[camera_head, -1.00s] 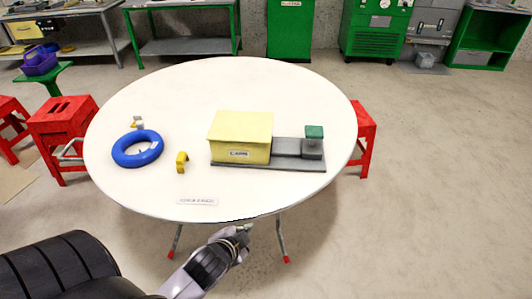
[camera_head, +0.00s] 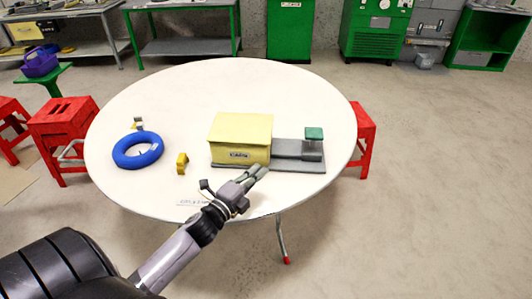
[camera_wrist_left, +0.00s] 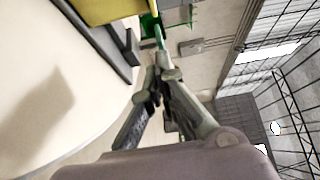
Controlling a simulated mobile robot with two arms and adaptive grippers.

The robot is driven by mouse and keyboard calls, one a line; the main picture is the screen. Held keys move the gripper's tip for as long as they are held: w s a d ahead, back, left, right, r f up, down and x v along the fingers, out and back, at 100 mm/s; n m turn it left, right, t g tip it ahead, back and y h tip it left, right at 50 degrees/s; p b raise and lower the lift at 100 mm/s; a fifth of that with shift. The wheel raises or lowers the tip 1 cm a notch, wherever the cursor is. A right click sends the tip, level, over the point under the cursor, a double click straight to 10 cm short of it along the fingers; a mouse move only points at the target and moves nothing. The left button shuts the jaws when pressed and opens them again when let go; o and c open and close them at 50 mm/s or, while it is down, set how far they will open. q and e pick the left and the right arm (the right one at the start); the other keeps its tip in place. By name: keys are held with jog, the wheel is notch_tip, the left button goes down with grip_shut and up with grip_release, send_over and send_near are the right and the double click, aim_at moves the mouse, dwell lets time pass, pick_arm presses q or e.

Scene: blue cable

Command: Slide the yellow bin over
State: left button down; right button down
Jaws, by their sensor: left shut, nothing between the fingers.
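The yellow bin (camera_head: 240,138) is a box with a label on its front. It sits at the left end of a grey base plate (camera_head: 298,163) on the round white table (camera_head: 190,90). In the left wrist view part of the yellow bin (camera_wrist_left: 105,10) shows at the top edge. My left gripper (camera_head: 262,170) is shut and empty. It is above the table's front part, just in front of the bin and the base plate, and seems apart from them. My right gripper is not in view.
A blue cable coil (camera_head: 137,150) and a small yellow piece (camera_head: 182,163) lie left of the bin. A green-topped block (camera_head: 313,143) stands at the base's right end. Red stools (camera_head: 65,125) flank the table. The table's back half is clear.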

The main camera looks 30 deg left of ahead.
aim_at(269, 143)
pick_arm(q)
jog(key=w+a, duration=0.2)
jog(key=w, duration=0.6)
jog(key=shift+w+a+p, duration=0.2)
jog(key=shift+p, duration=0.25)
jog(key=shift+a, duration=0.1)
